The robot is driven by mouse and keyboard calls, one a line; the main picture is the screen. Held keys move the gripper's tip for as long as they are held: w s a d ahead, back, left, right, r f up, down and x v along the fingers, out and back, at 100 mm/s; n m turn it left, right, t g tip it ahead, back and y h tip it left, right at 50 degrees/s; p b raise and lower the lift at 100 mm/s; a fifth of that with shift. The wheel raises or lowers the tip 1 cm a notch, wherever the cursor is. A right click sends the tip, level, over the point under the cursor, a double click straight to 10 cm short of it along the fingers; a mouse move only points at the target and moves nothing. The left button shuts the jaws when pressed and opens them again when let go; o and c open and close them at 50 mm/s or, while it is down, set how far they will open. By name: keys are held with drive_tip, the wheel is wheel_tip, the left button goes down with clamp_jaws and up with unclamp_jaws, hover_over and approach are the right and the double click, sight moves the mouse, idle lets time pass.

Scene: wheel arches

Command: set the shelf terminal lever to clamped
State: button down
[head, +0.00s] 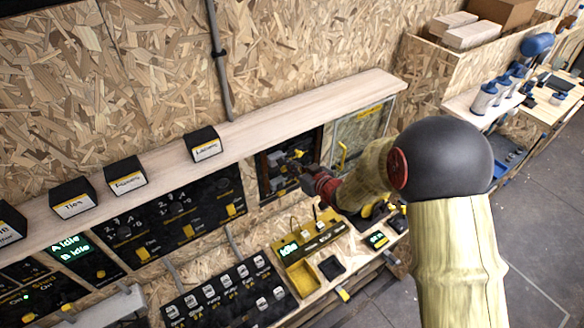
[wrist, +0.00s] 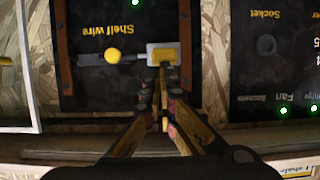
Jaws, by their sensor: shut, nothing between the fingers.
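The dark panel (wrist: 90,85) labelled "Shelf wire" fills the middle of the wrist view, upside down. On it sits a grey terminal block (wrist: 172,47) with a yellow part, and a yellow ball (wrist: 113,55) on a grey rod or wire beside it. I cannot make out the lever's position for certain. My gripper (wrist: 160,85) is shut and empty, its fingertips at the block's lower edge in the wrist view; I cannot tell if they touch. In the head view my gripper (head: 306,180) reaches the framed panel (head: 272,182) below the shelf, and my arm hides part of it.
The wooden shelf (head: 270,118) runs above the panels and carries black labelled boxes (head: 203,146). A clear-fronted frame (head: 360,125) stands right of the panel. Below are a yellow unit (head: 318,243) and a black switch board (head: 225,295). A "Socket" panel (wrist: 280,75) adjoins in the wrist view.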

drive_tip(key=shift+s+f+t+b, duration=0.1)
drive_tip(key=shift+f+t+b, duration=0.3)
drive_tip(key=shift+b, duration=1.35)
wheel_tip(320, 180, down, 5)
drive_tip(key=t+y+b, duration=0.4)
drive_tip(key=t+b, duration=0.1)
drive_tip(key=b, duration=2)
drive_tip(key=shift+f+t, duration=0.1)
drive_tip(key=shift+t, duration=0.2)
drive_tip(key=shift+b, duration=0.35)
